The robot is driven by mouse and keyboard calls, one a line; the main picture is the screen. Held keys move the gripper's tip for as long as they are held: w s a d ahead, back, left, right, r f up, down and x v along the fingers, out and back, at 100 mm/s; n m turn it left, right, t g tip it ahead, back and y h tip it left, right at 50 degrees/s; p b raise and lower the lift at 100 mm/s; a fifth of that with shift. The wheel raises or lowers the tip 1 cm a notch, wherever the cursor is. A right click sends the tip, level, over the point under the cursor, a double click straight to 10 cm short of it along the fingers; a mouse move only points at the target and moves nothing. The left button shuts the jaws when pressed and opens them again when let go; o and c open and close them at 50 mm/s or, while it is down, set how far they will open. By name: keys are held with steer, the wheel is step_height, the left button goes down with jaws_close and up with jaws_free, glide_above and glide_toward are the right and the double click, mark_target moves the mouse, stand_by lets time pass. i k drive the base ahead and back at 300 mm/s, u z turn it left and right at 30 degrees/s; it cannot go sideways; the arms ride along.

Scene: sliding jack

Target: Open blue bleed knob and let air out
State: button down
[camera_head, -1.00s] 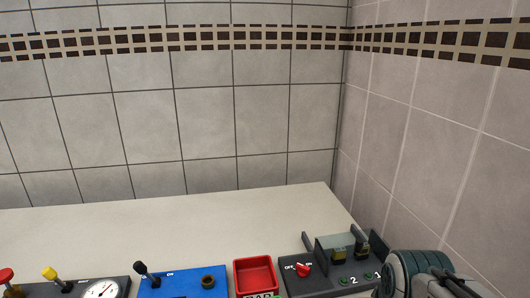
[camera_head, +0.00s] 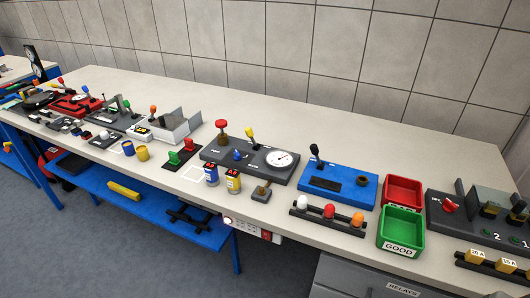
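The blue bleed knob (camera_head: 238,155) is small and sits low on a dark grey panel (camera_head: 264,171) near the middle of the bench. The same panel carries a red-topped plunger (camera_head: 221,130), a yellow-handled lever (camera_head: 251,137) and a round white dial gauge (camera_head: 281,159). The dial is too small to read surely. My gripper is not in view, so nothing shows near the knob.
Right of the panel stand a blue lever box (camera_head: 338,184), a red bin (camera_head: 402,190) and a green GOOD bin (camera_head: 401,229). In front are a small grey block with a knob (camera_head: 261,191) and two small canisters. Bench space behind the panel is clear.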

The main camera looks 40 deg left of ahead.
mark_target(237, 157)
steer(key=u, duration=0.25)
steer(key=i, duration=0.35)
steer(key=u, duration=1.85)
steer(key=k, duration=0.55)
steer(key=u, duration=0.75)
steer(key=i, duration=1.15)
steer(key=z, duration=0.55)
